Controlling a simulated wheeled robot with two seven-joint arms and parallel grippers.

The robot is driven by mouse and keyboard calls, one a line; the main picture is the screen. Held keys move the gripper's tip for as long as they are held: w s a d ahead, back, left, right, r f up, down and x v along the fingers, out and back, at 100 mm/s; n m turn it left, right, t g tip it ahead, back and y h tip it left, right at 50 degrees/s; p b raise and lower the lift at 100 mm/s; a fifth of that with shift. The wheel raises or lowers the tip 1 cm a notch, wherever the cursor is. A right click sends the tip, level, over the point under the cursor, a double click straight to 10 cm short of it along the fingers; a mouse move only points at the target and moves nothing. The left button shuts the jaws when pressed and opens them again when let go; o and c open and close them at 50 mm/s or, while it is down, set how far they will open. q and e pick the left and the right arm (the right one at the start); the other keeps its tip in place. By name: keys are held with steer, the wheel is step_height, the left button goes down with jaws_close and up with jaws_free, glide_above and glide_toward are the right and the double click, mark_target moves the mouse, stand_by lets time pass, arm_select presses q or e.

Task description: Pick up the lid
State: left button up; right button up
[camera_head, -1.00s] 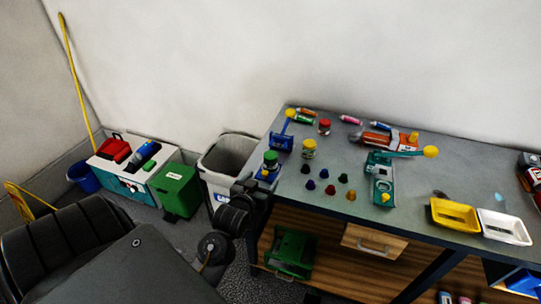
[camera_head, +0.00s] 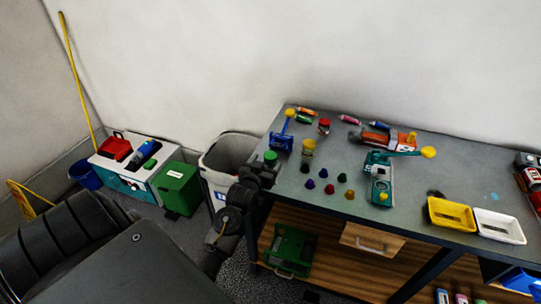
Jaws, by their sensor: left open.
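A round green lid (camera_head: 270,156) shows at the left end of the grey table, just above my left gripper in the picture. My left gripper (camera_head: 268,168) is open, and its dark jaws cover what is under the green lid. I cannot tell whether the jaws touch it. A jar with a yellow-green lid (camera_head: 308,146) stands a little to the right, and a jar with a red lid (camera_head: 324,123) stands farther back. Several small coloured caps (camera_head: 329,189) lie on the table to the right of the gripper. My right gripper is not in view.
A blue device (camera_head: 282,141) and a teal device with a yellow-tipped lever (camera_head: 381,180) stand on the table (camera_head: 410,205). A yellow tray (camera_head: 452,214) and a white tray (camera_head: 499,226) sit at the right. A grey bin (camera_head: 230,152) stands left of the table.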

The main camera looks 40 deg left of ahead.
mark_target(270, 157)
arm_select(q)
steer(key=x, duration=0.3)
steer(key=shift+w+a+f+p, duration=0.15)
steer(key=shift+w+a+p, duration=0.1)
steer(key=shift+w+p, duration=0.1)
steer(key=c, duration=1.1)
steer(key=shift+o, duration=0.2)
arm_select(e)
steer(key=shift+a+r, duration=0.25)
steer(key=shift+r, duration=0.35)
arm_select(q)
steer(key=shift+r+b, duration=0.35)
steer(key=shift+r, duration=0.2)
steer(key=r, duration=0.2)
steer(key=shift+s+a+r+b, duration=0.15)
steer(key=shift+s+r+b, duration=0.2)
steer(key=shift+r+b, duration=0.05)
steer(key=s+a+r, duration=0.5)
steer(key=s+r, duration=0.4)
steer(key=s, duration=0.3)
steer(key=shift+s+b, duration=0.2)
steer(key=shift+b, duration=0.25)
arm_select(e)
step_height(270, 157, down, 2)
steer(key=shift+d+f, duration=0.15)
